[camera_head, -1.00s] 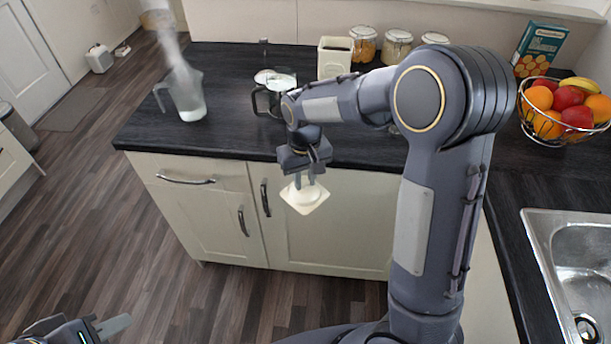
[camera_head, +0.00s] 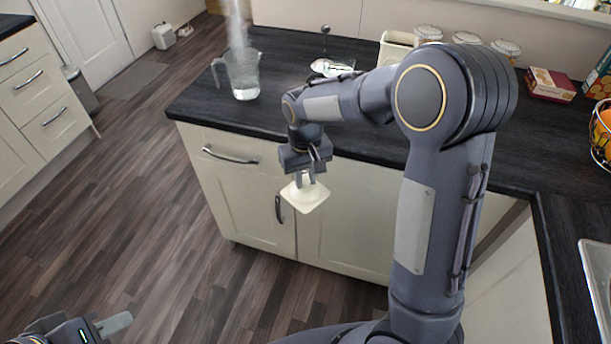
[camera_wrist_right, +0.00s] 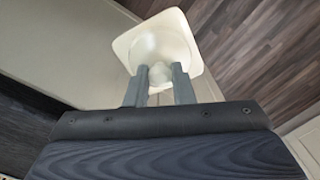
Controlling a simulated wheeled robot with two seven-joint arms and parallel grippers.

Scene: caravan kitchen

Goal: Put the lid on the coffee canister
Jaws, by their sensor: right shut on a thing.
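The lid (camera_head: 306,198) is cream, square with rounded corners, and has a knob. My right gripper (camera_head: 305,180) is shut on the knob and holds the lid tilted in the air, in front of the cabinet doors and below counter height. The right wrist view shows the lid (camera_wrist_right: 165,35) with its knob between the fingers (camera_wrist_right: 160,80). The cream square canister (camera_head: 396,48) stands at the back of the dark counter, partly hidden behind my right arm. My left gripper (camera_head: 112,326) shows only partly at the bottom left, away from everything.
A clear jug (camera_head: 243,77) stands near the counter's left end. Jars (camera_head: 467,39) stand behind the canister. A red box (camera_head: 551,84) and fruit basket (camera_head: 601,140) are at right, beyond the sink (camera_head: 598,262).

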